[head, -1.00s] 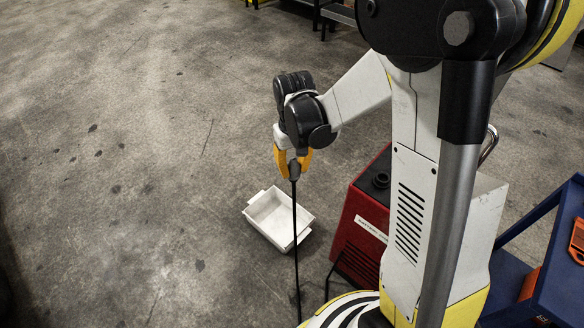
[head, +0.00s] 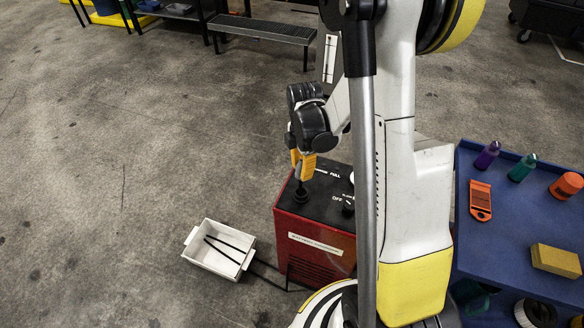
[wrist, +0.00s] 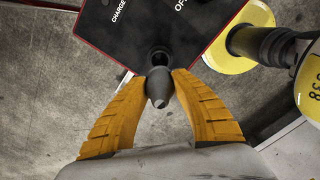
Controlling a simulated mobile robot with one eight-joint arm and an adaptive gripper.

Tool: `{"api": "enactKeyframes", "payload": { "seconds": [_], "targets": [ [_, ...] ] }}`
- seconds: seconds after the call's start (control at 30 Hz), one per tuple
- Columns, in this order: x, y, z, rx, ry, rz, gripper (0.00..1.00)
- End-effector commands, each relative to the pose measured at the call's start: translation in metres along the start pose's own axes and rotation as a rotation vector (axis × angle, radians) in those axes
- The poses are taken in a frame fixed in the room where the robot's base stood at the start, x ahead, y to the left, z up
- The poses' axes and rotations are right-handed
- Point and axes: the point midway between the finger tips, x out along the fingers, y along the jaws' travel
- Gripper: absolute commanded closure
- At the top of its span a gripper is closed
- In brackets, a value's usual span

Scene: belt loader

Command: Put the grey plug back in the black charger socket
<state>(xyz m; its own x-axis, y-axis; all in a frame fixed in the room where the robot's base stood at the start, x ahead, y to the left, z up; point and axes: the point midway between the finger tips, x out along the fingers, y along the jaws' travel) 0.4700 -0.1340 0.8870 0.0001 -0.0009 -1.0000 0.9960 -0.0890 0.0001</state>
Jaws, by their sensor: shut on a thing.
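The grey plug (wrist: 160,87) is between my gripper's orange fingertips, which are shut on it in the wrist view. In the head view my gripper (head: 302,170) points down over the black socket (head: 300,196) on the charger's top. The plug is mostly hidden there by the fingers. In the wrist view the black socket (wrist: 159,59) lies just beyond the plug's end, and the two overlap in the picture. I cannot tell whether the plug touches or enters it.
The red charger (head: 312,246) has knobs on its black top. A white tray (head: 208,266) stands left of it, with a black cable (head: 229,243) lying across it. A blue cart (head: 500,238) with bottles and blocks is at right. The floor at left is clear.

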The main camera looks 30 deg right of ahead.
Motion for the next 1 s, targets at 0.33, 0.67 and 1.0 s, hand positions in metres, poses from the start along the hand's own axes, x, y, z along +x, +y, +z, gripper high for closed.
{"api": "enactKeyframes", "payload": {
  "seconds": [0.33,0.67,1.0],
  "targets": [
    [0.0,0.0,0.001,-0.02,0.0,0.0,1.0],
    [0.011,0.0,0.002,-0.021,0.001,0.0,1.0],
    [0.046,0.0,0.002,-0.021,0.001,0.0,1.0]
  ]
}}
